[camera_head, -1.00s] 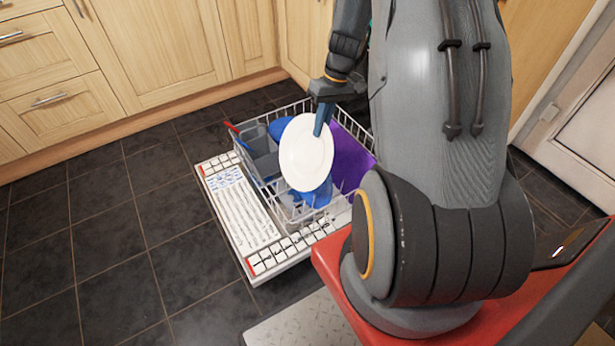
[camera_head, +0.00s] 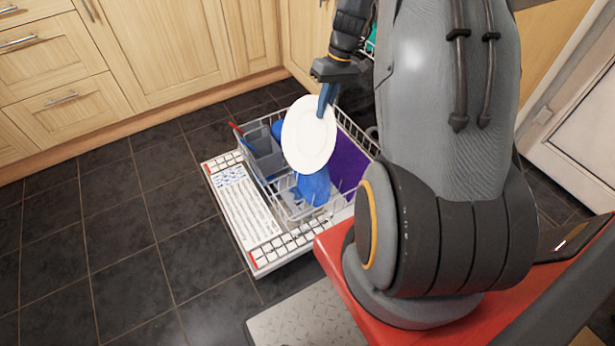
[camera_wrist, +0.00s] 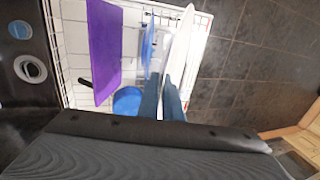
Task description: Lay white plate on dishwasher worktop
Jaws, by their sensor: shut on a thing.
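The white plate (camera_head: 308,138) is held near upright above the dishwasher's pulled-out rack, its face toward the head camera. My gripper (camera_head: 326,100) is shut on the plate's upper right rim. In the wrist view the plate (camera_wrist: 180,48) shows edge-on, at the tips of my gripper's blue fingers (camera_wrist: 163,90). The dishwasher's lower rack (camera_head: 352,130) stands out over the open door (camera_head: 250,215). The dishwasher worktop cannot be made out in either view.
The rack holds a purple board (camera_head: 350,168), blue dishes (camera_head: 314,187) and a grey cutlery basket (camera_head: 264,158) with a red-handled item. Wooden cabinets (camera_head: 150,45) stand behind. Dark tiled floor (camera_head: 110,220) is clear at left.

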